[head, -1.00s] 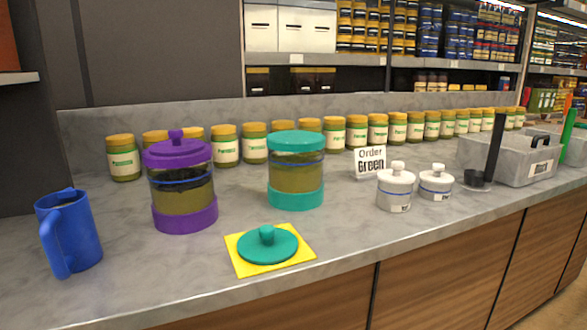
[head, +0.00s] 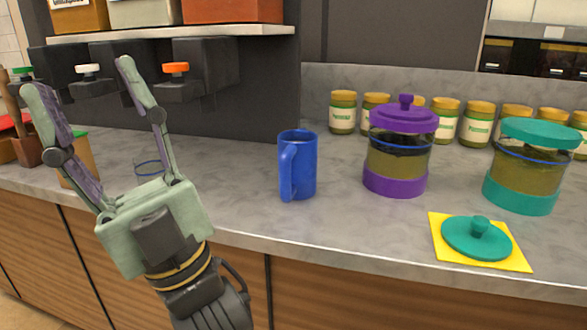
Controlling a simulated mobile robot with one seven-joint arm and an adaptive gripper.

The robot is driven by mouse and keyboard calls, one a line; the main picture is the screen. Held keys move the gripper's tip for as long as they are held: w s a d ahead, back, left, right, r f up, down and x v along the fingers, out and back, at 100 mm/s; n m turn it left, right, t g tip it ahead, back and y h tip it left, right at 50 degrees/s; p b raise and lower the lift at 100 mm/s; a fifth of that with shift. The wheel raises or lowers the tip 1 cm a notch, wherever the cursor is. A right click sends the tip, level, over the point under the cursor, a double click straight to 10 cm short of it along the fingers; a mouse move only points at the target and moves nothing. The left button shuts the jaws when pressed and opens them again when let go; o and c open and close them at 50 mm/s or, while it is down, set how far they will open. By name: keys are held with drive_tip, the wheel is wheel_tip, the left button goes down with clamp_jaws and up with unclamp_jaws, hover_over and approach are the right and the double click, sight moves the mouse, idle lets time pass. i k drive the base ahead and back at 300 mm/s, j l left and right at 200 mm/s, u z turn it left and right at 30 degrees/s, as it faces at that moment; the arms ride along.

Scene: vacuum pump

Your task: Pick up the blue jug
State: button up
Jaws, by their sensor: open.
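The blue jug (head: 303,165) stands upright on the grey counter, near the middle of the head view. Its handle is on its left side, toward the front. My gripper (head: 80,80) is at the left of the head view, its fingers pointing up and spread apart. It is open with nothing between the fingers. In the picture it is left of the jug and apart from it.
Right of the jug stand a purple-lidded jar (head: 399,150) and a teal-lidded jar (head: 523,165). A teal lid (head: 477,240) lies on a yellow mat (head: 441,224). Dispensers (head: 190,75) hang under a shelf (head: 170,32) behind my gripper. Bare counter (head: 345,222) lies in front.

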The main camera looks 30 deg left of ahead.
sight(297, 149)
drive_tip(key=i+l, duration=0.1)
drive_tip(key=l, duration=0.25)
drive_tip(key=i+l, duration=0.1)
drive_tip(key=l, duration=0.25)
drive_tip(key=i+l, duration=0.1)
drive_tip(key=l, duration=0.25)
drive_tip(key=l+u, duration=0.4)
drive_tip(key=i+l+u, duration=0.1)
drive_tip(key=l+u, duration=0.2)
drive_tip(key=u, duration=1.65)
